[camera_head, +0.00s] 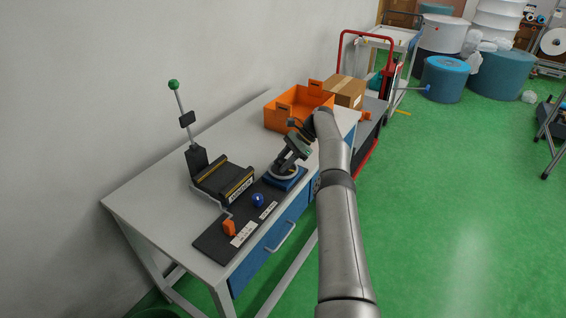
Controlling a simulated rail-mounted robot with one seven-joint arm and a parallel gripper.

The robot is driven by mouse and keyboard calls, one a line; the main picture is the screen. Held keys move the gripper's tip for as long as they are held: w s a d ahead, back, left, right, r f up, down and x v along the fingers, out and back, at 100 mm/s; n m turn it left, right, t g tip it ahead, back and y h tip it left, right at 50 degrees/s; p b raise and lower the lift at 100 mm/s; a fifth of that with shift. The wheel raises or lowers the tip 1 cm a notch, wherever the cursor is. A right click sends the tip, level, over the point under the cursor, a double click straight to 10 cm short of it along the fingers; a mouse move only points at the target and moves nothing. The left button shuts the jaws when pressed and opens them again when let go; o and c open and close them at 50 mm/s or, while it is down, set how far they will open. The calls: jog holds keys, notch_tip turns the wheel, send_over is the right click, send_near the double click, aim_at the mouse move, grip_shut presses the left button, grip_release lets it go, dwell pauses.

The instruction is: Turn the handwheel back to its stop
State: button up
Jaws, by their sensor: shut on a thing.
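The handwheel (288,176) is a small grey disc on a blue base at the far end of the dark panel on the table. My gripper (281,166) reaches down onto it from above, tilted, with its fingertips at the wheel. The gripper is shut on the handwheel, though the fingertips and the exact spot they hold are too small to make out. My gripper covers part of the wheel's top.
The dark panel (212,245) also carries an orange knob (229,227) and a blue knob (258,200). An orange crate (273,122) and a cardboard box (349,88) are behind.

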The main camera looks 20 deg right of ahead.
jog(key=o, duration=1)
jog(key=shift+r, duration=0.15)
